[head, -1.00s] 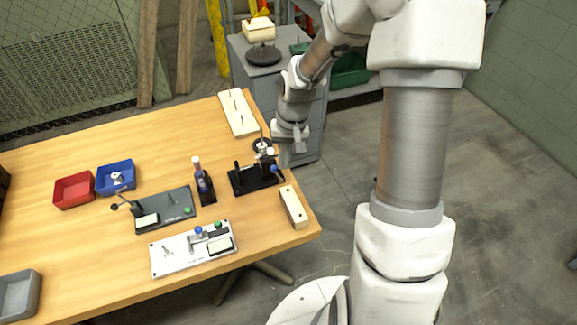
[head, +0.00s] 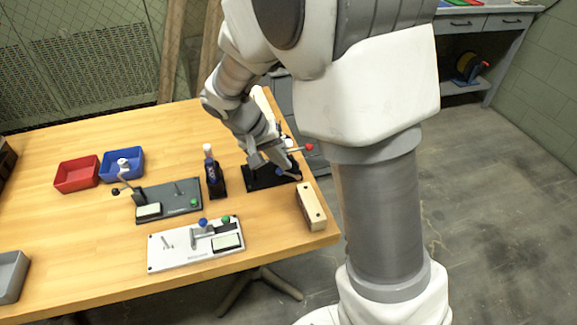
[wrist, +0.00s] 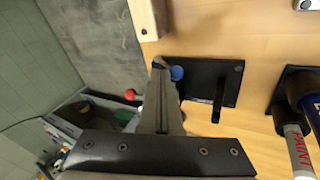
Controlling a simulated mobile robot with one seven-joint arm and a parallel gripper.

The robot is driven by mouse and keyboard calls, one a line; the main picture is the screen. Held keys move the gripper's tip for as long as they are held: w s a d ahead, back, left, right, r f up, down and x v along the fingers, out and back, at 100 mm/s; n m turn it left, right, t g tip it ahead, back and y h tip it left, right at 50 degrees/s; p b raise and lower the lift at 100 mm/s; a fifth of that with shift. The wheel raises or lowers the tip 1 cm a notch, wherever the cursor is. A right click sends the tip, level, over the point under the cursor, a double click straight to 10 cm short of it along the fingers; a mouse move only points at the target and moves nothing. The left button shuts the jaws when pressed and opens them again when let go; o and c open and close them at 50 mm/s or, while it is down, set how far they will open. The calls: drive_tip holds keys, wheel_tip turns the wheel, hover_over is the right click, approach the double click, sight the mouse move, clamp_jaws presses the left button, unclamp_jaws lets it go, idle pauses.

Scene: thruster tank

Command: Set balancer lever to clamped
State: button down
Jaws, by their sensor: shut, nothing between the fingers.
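The black-based fixture (head: 258,182), which I take to be the balancer, lies near the right end of the table. A lever with a red knob (head: 309,147) sticks out to its right; the red knob also shows in the wrist view (wrist: 130,94). A blue knob (wrist: 177,73) sits at the edge of the black base (wrist: 200,70) in the wrist view. My gripper (head: 264,162) is over the fixture, shut and empty. In the wrist view its fingertips (wrist: 160,66) are beside the blue knob; contact cannot be told. My gripper and arm hide part of the fixture.
A grey fixture (head: 168,201) and a white fixture (head: 196,244) lie further left. Red (head: 77,174) and blue bins (head: 121,164) stand beyond.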

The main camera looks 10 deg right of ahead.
drive_tip(key=shift+a+f+h+b, duration=0.4)
drive_tip(key=shift+a+h+b, duration=0.1)
drive_tip(key=shift+h, duration=0.1)
drive_tip(key=shift+d+r, duration=0.15)
drive_tip(key=shift+r, duration=0.05)
drive_tip(key=shift+f, duration=0.1)
drive_tip(key=shift+d+f, duration=0.3)
drive_tip(key=shift+d, duration=0.35)
drive_tip(key=shift+r, duration=0.1)
